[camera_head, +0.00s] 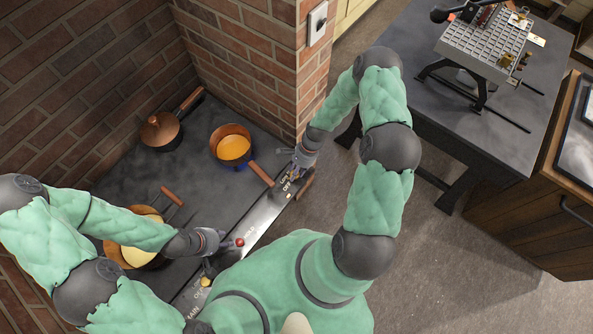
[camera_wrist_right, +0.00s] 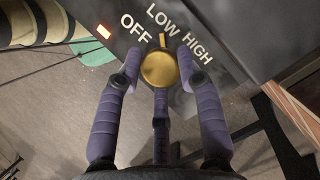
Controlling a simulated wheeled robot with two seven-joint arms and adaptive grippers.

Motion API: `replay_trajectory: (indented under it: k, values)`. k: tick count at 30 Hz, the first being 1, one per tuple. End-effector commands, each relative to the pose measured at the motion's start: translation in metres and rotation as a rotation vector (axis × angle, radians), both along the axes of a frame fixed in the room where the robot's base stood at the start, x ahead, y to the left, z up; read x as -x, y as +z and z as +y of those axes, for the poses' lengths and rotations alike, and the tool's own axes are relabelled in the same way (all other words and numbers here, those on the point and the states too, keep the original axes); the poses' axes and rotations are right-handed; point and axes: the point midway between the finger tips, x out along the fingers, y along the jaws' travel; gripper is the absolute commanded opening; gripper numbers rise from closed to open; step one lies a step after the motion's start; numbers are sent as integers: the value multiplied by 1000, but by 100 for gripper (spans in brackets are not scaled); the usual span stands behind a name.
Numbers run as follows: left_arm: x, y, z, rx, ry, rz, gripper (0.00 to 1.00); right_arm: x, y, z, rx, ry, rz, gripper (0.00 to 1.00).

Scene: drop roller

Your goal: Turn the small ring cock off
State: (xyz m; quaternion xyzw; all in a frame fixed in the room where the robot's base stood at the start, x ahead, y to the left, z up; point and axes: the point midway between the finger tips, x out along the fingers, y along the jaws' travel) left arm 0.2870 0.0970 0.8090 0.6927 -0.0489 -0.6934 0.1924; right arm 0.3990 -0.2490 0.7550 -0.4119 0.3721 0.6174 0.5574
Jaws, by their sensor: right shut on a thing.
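A round brass cock (camera_wrist_right: 159,70) with a small pointer tab sits on the dark front panel in the right wrist view. The tab points up, between the words OFF and LOW, nearer LOW. My right gripper (camera_wrist_right: 160,75) has its purple fingers closed around the cock. In the head view this gripper (camera_head: 293,172) is at the far end of the stove's front panel (camera_head: 258,222), and hides the cock there.
Another brass knob (camera_head: 206,282) is nearer on the panel. A pot of orange liquid (camera_head: 232,147), a lidded pan (camera_head: 160,130) and a pan of yellow content (camera_head: 138,257) stand on the stove. Brick walls close in behind; a workbench (camera_head: 480,110) is right.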

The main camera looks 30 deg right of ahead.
Motion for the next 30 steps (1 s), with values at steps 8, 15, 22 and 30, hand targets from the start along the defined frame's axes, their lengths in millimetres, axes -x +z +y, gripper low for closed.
replay_trajectory:
  k: [8, 15, 22, 30]
  values:
    - [0, -11, 0, 0, 0, 0, 40, -3, -1, 2, 1, 253, -2, 4]
    - [0, -23, 0, 0, 0, 0, 40, -4, -1, 3, 0, 454, -1, 4]
    - [0, -31, 0, 0, 0, 0, 40, -4, 0, 4, -1, 595, -1, 4]
    - [0, -35, 0, 0, 0, 0, 40, -3, 1, 5, -3, 683, 0, 4]
